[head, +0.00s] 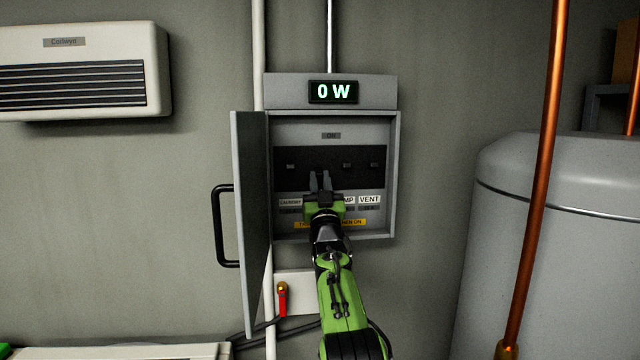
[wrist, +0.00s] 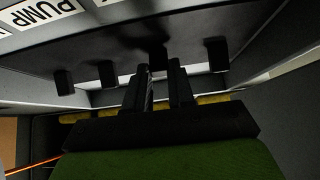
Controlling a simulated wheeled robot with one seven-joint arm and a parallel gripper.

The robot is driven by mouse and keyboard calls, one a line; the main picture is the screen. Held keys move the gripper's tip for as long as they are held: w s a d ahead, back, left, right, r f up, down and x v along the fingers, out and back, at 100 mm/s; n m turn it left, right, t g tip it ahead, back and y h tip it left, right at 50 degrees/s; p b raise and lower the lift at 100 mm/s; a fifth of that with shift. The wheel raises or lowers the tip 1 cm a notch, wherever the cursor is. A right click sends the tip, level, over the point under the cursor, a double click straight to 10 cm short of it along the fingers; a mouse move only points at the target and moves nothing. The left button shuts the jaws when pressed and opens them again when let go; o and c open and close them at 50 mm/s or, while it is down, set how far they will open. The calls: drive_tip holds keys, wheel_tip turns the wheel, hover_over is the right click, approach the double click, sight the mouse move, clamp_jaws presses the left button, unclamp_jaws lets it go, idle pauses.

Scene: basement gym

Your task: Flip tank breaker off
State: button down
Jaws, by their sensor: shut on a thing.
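The grey breaker box (head: 396,150) hangs open on the wall. Its dark panel (head: 332,156) carries a row of small black switches, with labels below; LAUNDRY, VENT and part of PUMP can be read. The switch between LAUNDRY and PUMP, the tank breaker by its place, is mostly behind my gripper (head: 320,174), and its label is hidden. In the wrist view, my gripper (wrist: 161,68) has its narrow fingers shut on the tank breaker lever (wrist: 158,55), with other levers on both sides. The display (head: 333,92) above reads 0 W.
The box door (head: 251,215) stands open to the left, with a black handle (head: 219,225). A red-handled valve (head: 282,300) is below. A copper pipe (head: 545,150) and a large grey tank (head: 560,250) stand at the right. A wall heater (head: 80,72) hangs upper left.

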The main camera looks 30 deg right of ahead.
drive_tip(key=c, duration=1)
unclamp_jaws()
drive_tip(key=shift+o, duration=0.2)
drive_tip(key=shift+s+a+f+b, duration=0.1)
drive_tip(key=shift+s+f+b, duration=0.15)
drive_tip(key=shift+b, duration=0.15)
drive_tip(key=b+v, duration=0.7)
drive_tip(key=v, duration=0.8)
drive_tip(key=shift+b, duration=0.35)
